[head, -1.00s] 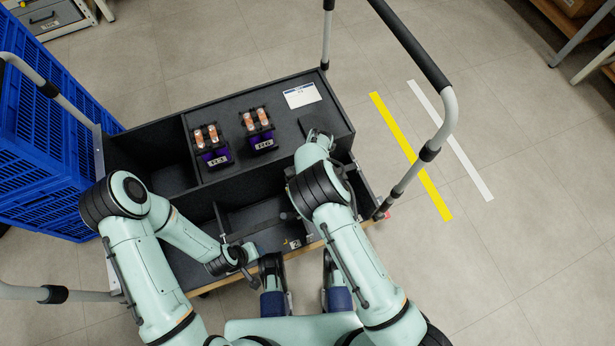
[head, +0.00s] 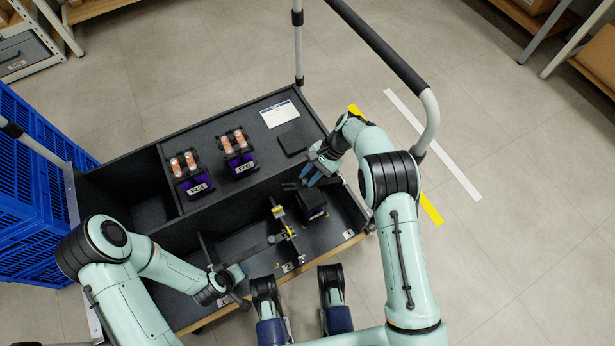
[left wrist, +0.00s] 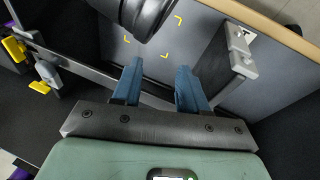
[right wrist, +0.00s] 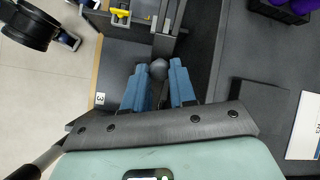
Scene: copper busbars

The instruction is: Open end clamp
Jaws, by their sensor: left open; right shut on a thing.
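My right gripper (head: 314,170) is at the right end of the cart. In the right wrist view its blue fingers (right wrist: 158,88) are shut on a dark round knob (right wrist: 158,69) in line with a grey bar (right wrist: 165,28). Grey-and-yellow clamp parts (head: 278,211) sit over the front compartments; a yellow one (right wrist: 120,13) also shows in the right wrist view. My left gripper (head: 234,283) is open at the front left. In the left wrist view its fingers (left wrist: 160,88) are apart above a metal bar (left wrist: 95,72), with a grey clamp block (left wrist: 240,50) to the right.
The dark cart (head: 165,160) has walled compartments. On its deck are two purple-based units (head: 193,185) with copper parts, a white sheet (head: 279,113) and a dark pad (head: 292,142). Blue crates (head: 35,175) are at left.

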